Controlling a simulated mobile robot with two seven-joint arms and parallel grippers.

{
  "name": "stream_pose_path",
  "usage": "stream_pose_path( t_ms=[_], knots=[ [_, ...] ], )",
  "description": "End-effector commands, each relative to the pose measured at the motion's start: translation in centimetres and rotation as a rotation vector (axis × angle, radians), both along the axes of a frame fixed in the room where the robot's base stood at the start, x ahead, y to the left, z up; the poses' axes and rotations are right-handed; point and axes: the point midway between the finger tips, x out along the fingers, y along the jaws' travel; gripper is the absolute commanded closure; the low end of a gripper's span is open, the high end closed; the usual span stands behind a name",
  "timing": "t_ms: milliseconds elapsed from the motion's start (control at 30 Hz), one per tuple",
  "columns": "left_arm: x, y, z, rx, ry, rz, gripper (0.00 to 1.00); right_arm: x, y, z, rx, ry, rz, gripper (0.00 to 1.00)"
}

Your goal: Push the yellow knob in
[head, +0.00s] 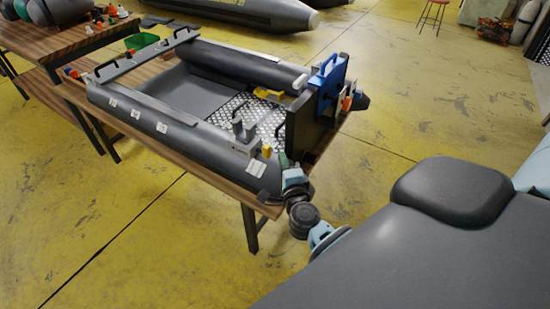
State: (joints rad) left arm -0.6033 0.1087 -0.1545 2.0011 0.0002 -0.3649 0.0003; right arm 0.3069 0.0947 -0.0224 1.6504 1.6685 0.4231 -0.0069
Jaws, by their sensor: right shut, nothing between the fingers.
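A small yellow knob (267,151) shows at the near right end of the grey inflatable boat (190,128), which lies on a wooden table. My right arm comes in from the lower right. My right gripper (284,161) is small in the view, just right of the yellow knob and close to the boat's dark end board (303,122). It is shut and holds nothing. I cannot tell whether it touches the knob. Another yellow piece (262,92) lies inside the boat, on the patterned floor. My left gripper is not in view.
A blue part (327,78) is fixed on the end board. The wooden table (227,187) has its near edge under the boat. A second table (60,42) with small items and a green bin (141,41) stands at upper left. The yellow floor in front is clear.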

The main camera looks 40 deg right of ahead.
Motion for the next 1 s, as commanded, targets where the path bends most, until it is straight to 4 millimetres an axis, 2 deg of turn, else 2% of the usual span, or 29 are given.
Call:
stream_pose_path(
  t_ms=[200, 700, 1000],
  knots=[
    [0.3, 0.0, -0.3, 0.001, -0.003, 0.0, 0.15, 2.0, 1.0, -0.2, 0.003, 0.002, 0.001, 1.0],
    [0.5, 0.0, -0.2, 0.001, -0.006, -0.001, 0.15, 2.6, 1.2, -0.1, 0.001, 0.001, 0.0, 1.0],
    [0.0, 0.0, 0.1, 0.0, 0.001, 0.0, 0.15, 4.8, 2.1, 0.0, 0.003, 0.0, 0.001, 1.0]
  ],
)
